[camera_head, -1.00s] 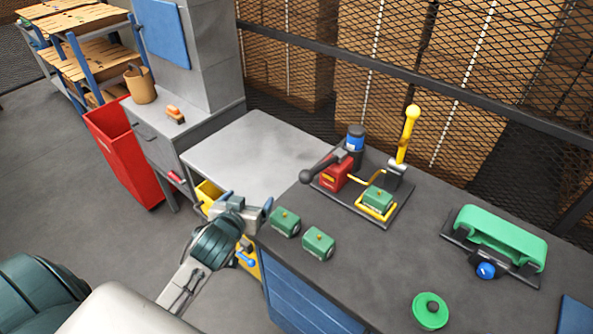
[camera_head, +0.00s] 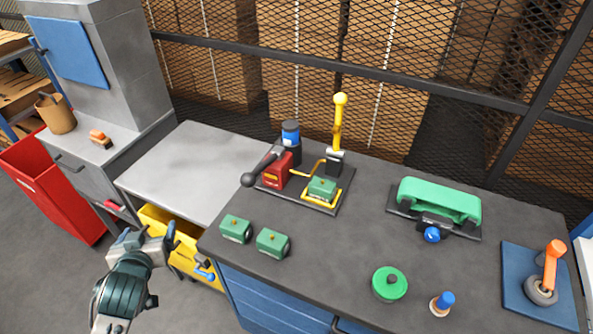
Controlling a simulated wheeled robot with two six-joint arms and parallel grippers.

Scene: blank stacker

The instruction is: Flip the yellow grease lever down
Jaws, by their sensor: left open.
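The yellow grease lever (camera_head: 338,122) stands upright with a round yellow knob at its top. It rises from a dark bracket at the back right of a dark base plate (camera_head: 333,205) on the workbench. A green block (camera_head: 322,188) sits in a yellow frame in front of it. A red unit (camera_head: 277,171) with a black-knobbed handle is to its left. My left gripper (camera_head: 146,237) is open and empty, low at the left, in front of the yellow drawer and well away from the lever. My right gripper is not in view.
Two loose green blocks (camera_head: 236,229) (camera_head: 272,243) lie at the bench's front left. A blue-capped canister (camera_head: 290,136) stands behind the red unit. A green clamp-like device (camera_head: 439,201), green round lid (camera_head: 389,283) and orange-handled tool (camera_head: 550,268) are to the right. An open yellow drawer (camera_head: 180,242) juts out.

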